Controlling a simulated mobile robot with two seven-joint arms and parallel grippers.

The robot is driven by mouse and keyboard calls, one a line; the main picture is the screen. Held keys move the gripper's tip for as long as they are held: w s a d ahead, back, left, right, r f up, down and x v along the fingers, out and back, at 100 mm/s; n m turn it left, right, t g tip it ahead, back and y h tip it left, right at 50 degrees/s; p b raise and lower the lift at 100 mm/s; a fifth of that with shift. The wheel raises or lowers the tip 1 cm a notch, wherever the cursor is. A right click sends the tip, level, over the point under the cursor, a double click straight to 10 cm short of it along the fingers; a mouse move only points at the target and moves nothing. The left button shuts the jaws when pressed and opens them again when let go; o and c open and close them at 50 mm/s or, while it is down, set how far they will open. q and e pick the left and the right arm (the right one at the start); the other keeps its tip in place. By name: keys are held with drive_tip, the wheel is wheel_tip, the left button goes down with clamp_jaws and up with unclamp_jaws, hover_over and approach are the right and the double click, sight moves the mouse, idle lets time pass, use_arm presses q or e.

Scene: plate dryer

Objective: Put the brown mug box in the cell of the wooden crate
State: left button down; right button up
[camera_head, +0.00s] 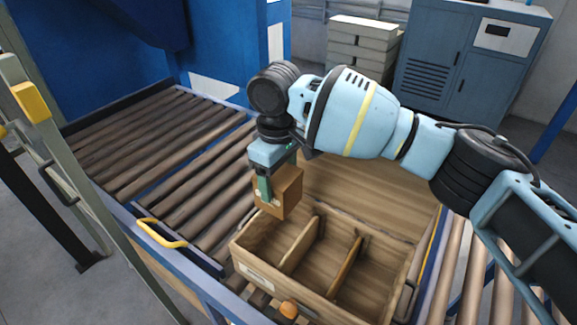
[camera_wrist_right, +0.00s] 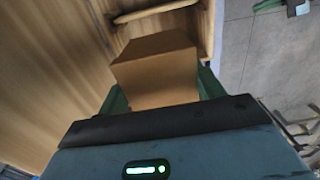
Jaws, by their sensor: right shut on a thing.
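The brown mug box (camera_head: 284,192) is a small cardboard cube in the head view. My right gripper (camera_head: 266,188) is shut on it, with a green finger along its side. The box is above the back left corner of the wooden crate (camera_head: 330,283); I cannot tell how far above. The crate has thin dividers that make several cells, and the cells I can see into look empty. In the right wrist view the mug box (camera_wrist_right: 157,68) sits between the two green fingers (camera_wrist_right: 160,95). My left gripper is in neither view.
The crate stands on a roller conveyor (camera_head: 160,140) by a wooden board (camera_head: 365,195). An orange-brown knob (camera_head: 289,309) shows at the crate's front edge. A yellow handle (camera_head: 160,235) is on the left rail.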

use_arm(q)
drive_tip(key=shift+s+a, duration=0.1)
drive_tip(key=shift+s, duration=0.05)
use_arm(e)
drive_tip(key=shift+s+a, duration=0.1)
drive_tip(key=shift+s, duration=0.05)
